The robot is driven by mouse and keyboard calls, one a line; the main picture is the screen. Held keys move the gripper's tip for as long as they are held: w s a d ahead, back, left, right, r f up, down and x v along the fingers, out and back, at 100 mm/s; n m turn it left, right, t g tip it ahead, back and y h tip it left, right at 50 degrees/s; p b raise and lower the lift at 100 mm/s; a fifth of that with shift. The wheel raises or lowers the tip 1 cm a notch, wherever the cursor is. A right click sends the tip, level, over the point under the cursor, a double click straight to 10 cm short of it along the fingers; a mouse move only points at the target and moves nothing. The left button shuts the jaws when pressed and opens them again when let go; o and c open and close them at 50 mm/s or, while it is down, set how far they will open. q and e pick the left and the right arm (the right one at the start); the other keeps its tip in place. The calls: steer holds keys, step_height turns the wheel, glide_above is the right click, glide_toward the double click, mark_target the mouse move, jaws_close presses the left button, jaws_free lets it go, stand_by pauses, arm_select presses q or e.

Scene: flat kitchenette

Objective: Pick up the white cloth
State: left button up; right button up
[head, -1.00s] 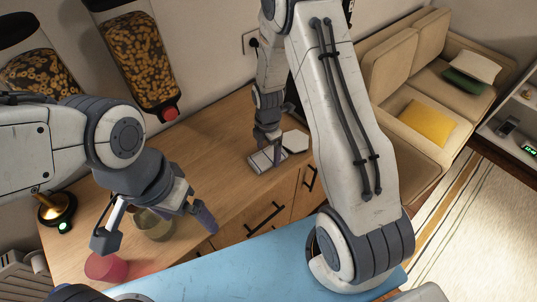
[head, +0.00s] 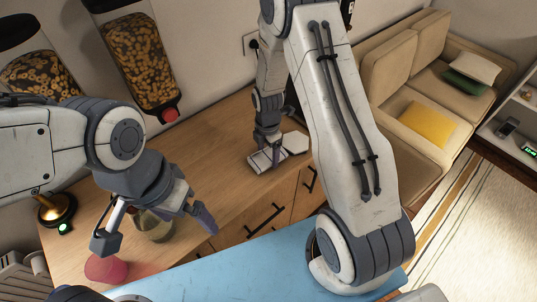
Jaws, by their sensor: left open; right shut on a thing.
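The white cloth (head: 257,163) lies as a small folded pad on the wooden counter, near its front edge, in the middle of the head view. My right gripper (head: 268,153) points down onto it and is shut on it. The fingers hide part of the cloth, and it still looks level with the counter. My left gripper (head: 152,228) is open and empty at the left, its fingers spread in front of a glass bowl, well apart from the cloth.
A pale flat item (head: 295,142) lies just right of the cloth. A greenish glass bowl (head: 153,228) and a red cup or bowl (head: 106,268) stand at the counter's left. Cereal dispensers (head: 140,65) hang on the wall. The counter (head: 215,145) is clear between.

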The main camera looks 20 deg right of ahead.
mark_target(270, 155)
steer(key=r, duration=0.2)
steer(key=r+b, duration=0.1)
steer(key=shift+s+d+r, duration=0.25)
steer(key=shift+r, duration=0.1)
steer(key=s+d+r+b, duration=0.1)
steer(key=s+d+r, duration=0.5)
steer(key=s, duration=0.2)
steer(key=shift+s+d+r+b, duration=0.3)
steer(key=shift+d+b, duration=0.1)
